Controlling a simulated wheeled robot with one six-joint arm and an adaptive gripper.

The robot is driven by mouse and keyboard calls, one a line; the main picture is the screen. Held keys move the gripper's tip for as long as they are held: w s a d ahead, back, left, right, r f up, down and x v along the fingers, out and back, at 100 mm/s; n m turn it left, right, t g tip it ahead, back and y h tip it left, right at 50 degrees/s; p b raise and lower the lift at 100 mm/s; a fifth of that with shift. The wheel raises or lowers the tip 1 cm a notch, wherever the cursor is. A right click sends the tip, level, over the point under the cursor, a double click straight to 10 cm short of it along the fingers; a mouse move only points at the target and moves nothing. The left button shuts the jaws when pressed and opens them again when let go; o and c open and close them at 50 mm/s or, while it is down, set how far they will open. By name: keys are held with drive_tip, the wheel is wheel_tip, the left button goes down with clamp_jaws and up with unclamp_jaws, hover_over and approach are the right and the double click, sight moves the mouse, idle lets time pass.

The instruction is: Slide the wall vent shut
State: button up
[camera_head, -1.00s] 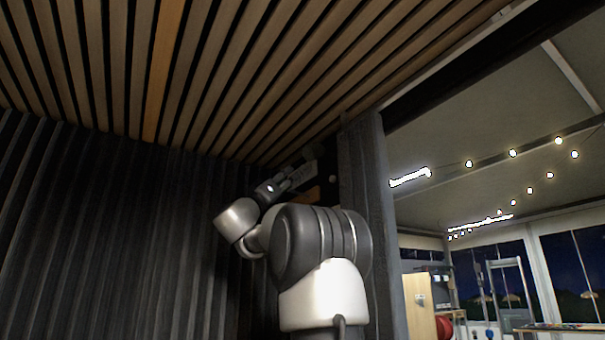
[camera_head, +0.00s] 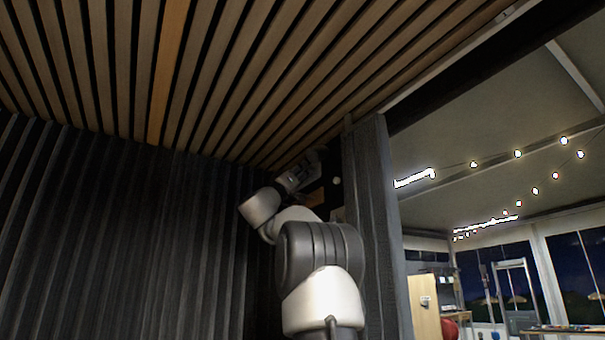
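My arm reaches up into the dark corner below the slatted ceiling. My gripper (camera_head: 312,163) is at the top of that corner, small, dark and seen from behind; I cannot tell whether its fingers are open or shut. A dark panel with a small pale round spot (camera_head: 336,180) lies just right of the gripper, beside the corrugated pillar. It may be part of the wall vent, but I cannot make out a slider or opening. I cannot tell whether the gripper touches it. My arm hides much of the wall below.
A slatted wooden ceiling (camera_head: 215,70) runs close above the gripper. A dark corrugated wall (camera_head: 110,230) fills the left, and a grey corrugated pillar (camera_head: 375,220) stands close right of my arm. Beyond it is an open room with string lights and a wooden panel (camera_head: 424,305).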

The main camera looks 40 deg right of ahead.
clamp_jaws()
drive_tip(key=shift+w+d, duration=0.1)
drive_tip(key=shift+w, duration=0.3)
drive_tip(key=o, duration=0.7)
unclamp_jaws()
drive_tip(key=shift+w, duration=0.1)
drive_tip(key=v, duration=1.2)
